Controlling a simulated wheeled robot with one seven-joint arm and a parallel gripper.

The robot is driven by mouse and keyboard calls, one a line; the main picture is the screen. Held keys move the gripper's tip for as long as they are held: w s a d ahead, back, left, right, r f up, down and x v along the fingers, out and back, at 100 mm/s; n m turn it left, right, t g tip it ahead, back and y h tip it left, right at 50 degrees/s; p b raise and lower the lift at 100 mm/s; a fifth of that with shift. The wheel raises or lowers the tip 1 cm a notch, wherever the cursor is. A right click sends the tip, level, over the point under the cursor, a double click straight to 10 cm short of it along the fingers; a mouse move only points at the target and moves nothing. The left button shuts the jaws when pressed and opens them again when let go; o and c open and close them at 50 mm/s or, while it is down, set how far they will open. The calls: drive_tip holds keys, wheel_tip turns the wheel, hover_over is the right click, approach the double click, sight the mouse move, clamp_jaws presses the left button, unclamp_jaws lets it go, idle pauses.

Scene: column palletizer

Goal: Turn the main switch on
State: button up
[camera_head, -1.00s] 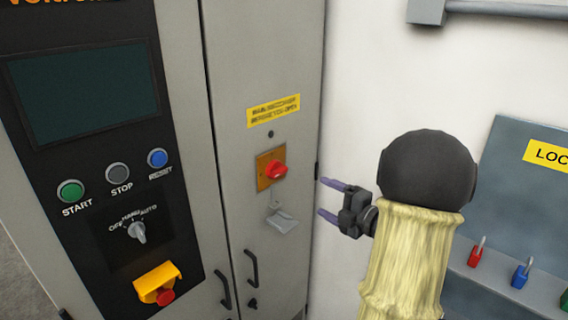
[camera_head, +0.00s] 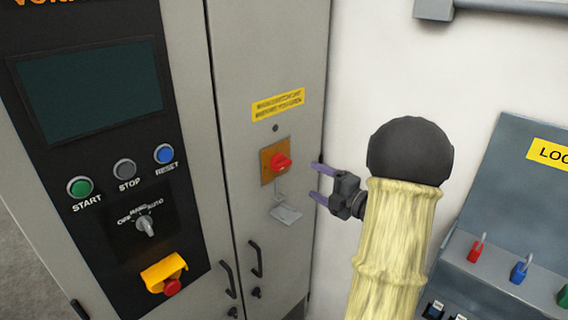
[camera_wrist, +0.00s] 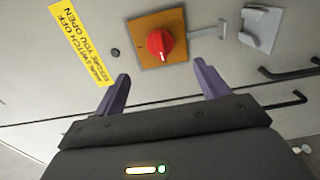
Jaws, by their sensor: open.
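The main switch is a red rotary knob (camera_head: 281,161) on an orange plate (camera_head: 266,170) on the narrow right cabinet door, under a yellow warning label (camera_head: 278,105). In the wrist view the red knob (camera_wrist: 159,45) shows in front of my gripper, above and between the two fingertips. My gripper (camera_head: 319,182) is open and empty, with its purple fingers pointing at the knob from the right. The fingertips look apart from the knob. In the wrist view the gripper (camera_wrist: 164,84) has one finger on each side of the gap.
A grey hasp-like bracket (camera_head: 286,214) hangs below the switch. Black door handles (camera_head: 256,260) stick out lower down. The left panel has buttons, a selector (camera_head: 146,226) and a red emergency stop (camera_head: 172,286). A lockout board (camera_head: 510,190) with padlocks is at right.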

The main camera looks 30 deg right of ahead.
sight(286, 166)
drive_tip(key=p+x, duration=0.4)
drive_tip(key=x, duration=0.6)
drive_tip(key=shift+w+a, duration=0.2)
drive_tip(key=shift+x, duration=0.8)
